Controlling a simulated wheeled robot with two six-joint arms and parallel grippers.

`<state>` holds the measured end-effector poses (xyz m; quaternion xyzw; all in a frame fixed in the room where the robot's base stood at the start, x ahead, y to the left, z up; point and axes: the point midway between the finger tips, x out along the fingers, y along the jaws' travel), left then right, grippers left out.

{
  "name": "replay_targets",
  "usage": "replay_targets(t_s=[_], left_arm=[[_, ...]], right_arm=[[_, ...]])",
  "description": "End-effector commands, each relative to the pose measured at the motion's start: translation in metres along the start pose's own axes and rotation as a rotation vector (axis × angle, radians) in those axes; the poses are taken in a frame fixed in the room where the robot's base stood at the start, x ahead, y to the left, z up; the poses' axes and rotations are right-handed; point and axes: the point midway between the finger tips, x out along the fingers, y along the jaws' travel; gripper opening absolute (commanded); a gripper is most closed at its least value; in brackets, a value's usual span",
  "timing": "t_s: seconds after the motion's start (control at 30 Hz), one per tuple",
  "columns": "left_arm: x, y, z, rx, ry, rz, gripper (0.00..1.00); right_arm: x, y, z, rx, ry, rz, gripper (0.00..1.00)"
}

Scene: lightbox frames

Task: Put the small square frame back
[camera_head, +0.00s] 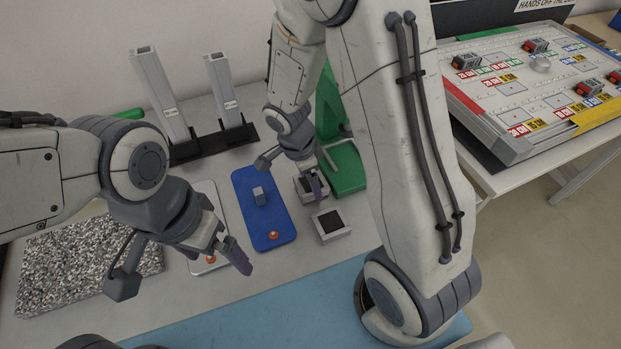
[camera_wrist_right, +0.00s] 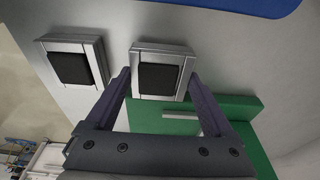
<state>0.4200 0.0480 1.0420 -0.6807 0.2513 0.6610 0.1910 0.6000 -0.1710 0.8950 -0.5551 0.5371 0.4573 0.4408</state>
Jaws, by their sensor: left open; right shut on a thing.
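One small square frame with a silver rim and dark centre is in my right gripper (camera_head: 312,183); this held frame (camera_head: 304,190) is partly covered by the fingers in the head view. In the right wrist view the held frame (camera_wrist_right: 160,48) sits between the two fingertips (camera_wrist_right: 160,82). I cannot tell whether it touches the table. A second, similar square frame (camera_head: 331,226) lies apart on the table, nearer to me; it also shows in the right wrist view (camera_wrist_right: 98,50). My left gripper (camera_head: 228,254) is open and empty, above the table near a white board.
A green stand (camera_head: 346,168) is close beside the held frame. A blue board (camera_head: 270,222) bears a grey block (camera_head: 259,195) and an orange knob. The white board (camera_head: 204,268), a speckled slab (camera_head: 80,264) and two upright grey posts (camera_head: 160,95) stand left. A game-like board (camera_head: 520,88) lies right.

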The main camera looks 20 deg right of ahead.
Motion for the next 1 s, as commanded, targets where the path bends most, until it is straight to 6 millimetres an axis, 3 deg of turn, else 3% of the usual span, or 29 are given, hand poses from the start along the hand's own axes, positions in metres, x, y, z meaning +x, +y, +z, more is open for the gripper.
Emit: replay_targets(t_s=[0.53, 0.57, 0.6, 0.87, 1.0], left_arm=[[0.012, -0.001, 0.001, 0.000, 0.000, 0.000, 1.00], [0.011, -0.001, 0.001, 0.000, 0.000, 0.000, 1.00], [0.011, -0.001, 0.001, 0.000, 0.000, 0.000, 1.00], [0.011, -0.001, 0.001, 0.000, 0.000, 0.000, 1.00], [0.009, -0.001, 0.001, 0.000, 0.000, 0.000, 1.00]], right_arm=[[0.010, 0.000, 0.002, 0.000, 0.000, -0.001, 0.12], [0.009, 0.000, 0.002, 0.000, 0.000, -0.001, 0.95], [0.009, 0.000, 0.002, 0.000, 0.000, -0.001, 1.00], [0.007, -0.001, 0.002, 0.000, 0.000, -0.002, 1.00], [-0.009, -0.002, 0.002, 0.001, 0.000, -0.006, 1.00]])
